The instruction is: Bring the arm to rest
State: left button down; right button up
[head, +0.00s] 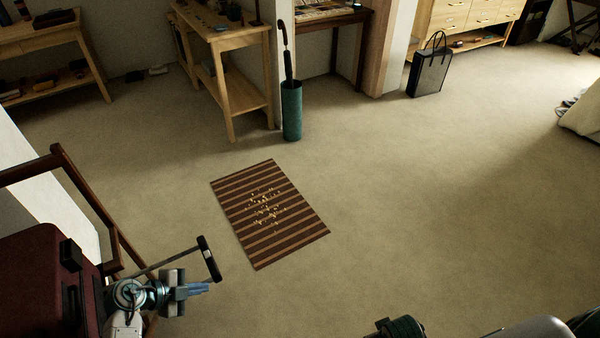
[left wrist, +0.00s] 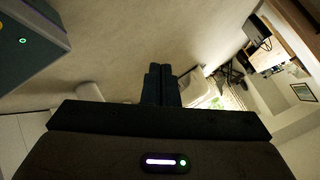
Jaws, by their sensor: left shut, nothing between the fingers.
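My left gripper (head: 204,288) is at the lower left of the head view, beside a dark red suitcase (head: 35,275). Its fingers are together with nothing between them. The closed fingers also show in the left wrist view (left wrist: 160,85). The suitcase's pull handle (head: 209,260) sticks out to the right on a thin rod, close to the gripper; I cannot tell whether they touch. The left arm is partly cut off by the bottom edge. The right gripper does not show; only dark and grey parts of my own body appear at the bottom.
A brown wooden frame (head: 85,185) stands by the suitcase. A striped mat (head: 235,205) with small bright pieces on it lies mid-floor. A green umbrella stand (head: 291,112), a wooden table (head: 235,85) and a dark bag (head: 428,75) stand farther back. The carpet at right is clear.

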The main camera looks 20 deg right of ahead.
pick_arm(q)
jog(key=s+a+f+n+t+y, duration=0.25)
jog(key=a+f+n+t, duration=0.25)
jog(key=f+n, duration=0.35)
jog(key=s+a+f+n+t+y, duration=0.2)
jog(key=a+f+n+t+y, duration=0.2)
jog(key=a+f+n, duration=0.45)
jog(key=s+a+f+n+g+y, duration=0.25)
jog(key=s+f+g+y, duration=0.2)
jog(key=s+f, duration=0.95)
jog(key=s+f+n+g, duration=0.1)
jog(key=s+f+g, duration=0.2)
jog(key=s, duration=0.5)
jog(key=s+f+n+g+h, duration=0.1)
jog(key=s+f+g, duration=0.2)
jog(key=s, duration=0.6)
jog(key=shift+d+f+n+g, duration=0.2)
jog(key=shift+d+n+g, duration=0.05)
jog(key=shift+n+g, duration=0.1)
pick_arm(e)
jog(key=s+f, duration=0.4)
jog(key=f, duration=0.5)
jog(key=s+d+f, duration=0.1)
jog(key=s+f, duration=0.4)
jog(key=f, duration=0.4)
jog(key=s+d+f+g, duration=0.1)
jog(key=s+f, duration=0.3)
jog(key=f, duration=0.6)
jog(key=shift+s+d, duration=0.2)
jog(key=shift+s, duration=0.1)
